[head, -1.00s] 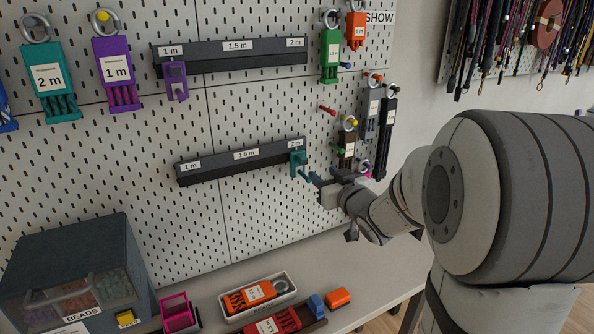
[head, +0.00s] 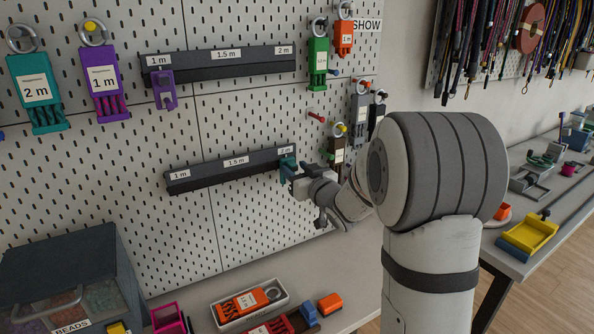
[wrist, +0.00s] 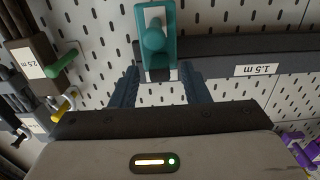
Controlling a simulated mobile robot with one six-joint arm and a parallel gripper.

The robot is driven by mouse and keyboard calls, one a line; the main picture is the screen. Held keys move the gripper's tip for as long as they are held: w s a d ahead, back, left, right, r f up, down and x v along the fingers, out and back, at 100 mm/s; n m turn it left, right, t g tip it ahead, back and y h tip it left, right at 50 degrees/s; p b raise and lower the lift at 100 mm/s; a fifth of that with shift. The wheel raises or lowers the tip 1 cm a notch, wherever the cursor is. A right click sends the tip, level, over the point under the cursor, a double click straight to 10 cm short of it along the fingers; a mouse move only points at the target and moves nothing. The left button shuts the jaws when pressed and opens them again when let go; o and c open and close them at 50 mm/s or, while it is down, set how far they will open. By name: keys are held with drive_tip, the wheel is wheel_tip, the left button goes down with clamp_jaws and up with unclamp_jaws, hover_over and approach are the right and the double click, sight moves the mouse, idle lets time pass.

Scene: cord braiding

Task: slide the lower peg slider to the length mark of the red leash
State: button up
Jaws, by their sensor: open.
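The lower rail (head: 215,174) on the pegboard is a dark bar marked 1 m, 1.5 m and 2 m. Its teal slider (head: 287,168) sits at the right end, under the 2 m mark. In the wrist view the slider (wrist: 168,15) shows a round peg sticking out. My gripper (head: 296,178) is open at the slider, with its two blue fingers (wrist: 157,76) on either side just short of the peg; contact cannot be told. A red leash card (head: 268,329) lies at the bottom edge of the head view, cut off, its label unreadable.
The upper rail (head: 215,66) has a purple slider (head: 164,92) near 1 m. Leash cards hang to the right of both rails, close to my arm. A red peg (head: 316,117) juts out above my gripper. A white tray (head: 283,304) holds an orange card below.

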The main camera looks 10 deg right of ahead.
drive_tip(key=shift+c, duration=0.3)
clamp_jaws()
